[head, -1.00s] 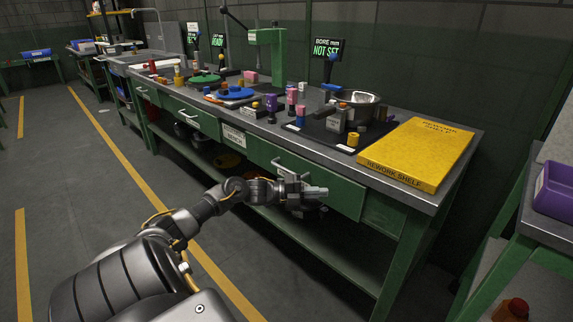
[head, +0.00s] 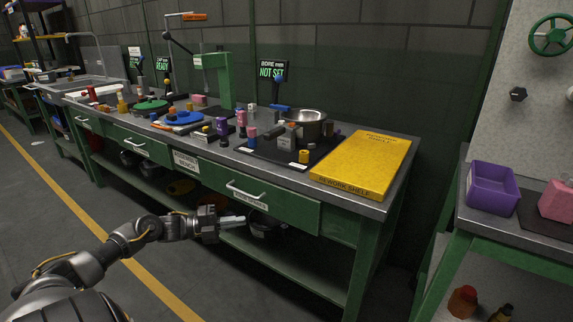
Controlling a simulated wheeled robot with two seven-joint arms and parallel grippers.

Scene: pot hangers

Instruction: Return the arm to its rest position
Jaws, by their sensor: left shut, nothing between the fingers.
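My left arm comes in from the lower left of the head view. Its gripper (head: 233,221) is shut and empty, in front of the green workbench's drawer row, below the tabletop edge. Dark pots (head: 265,224) sit on the bench's lower shelf behind the gripper. I cannot tell the exact gap between the gripper and the bench. My right gripper is not in view.
A second table at the right holds a purple bin (head: 492,188). Open floor (head: 55,215) lies at the left.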

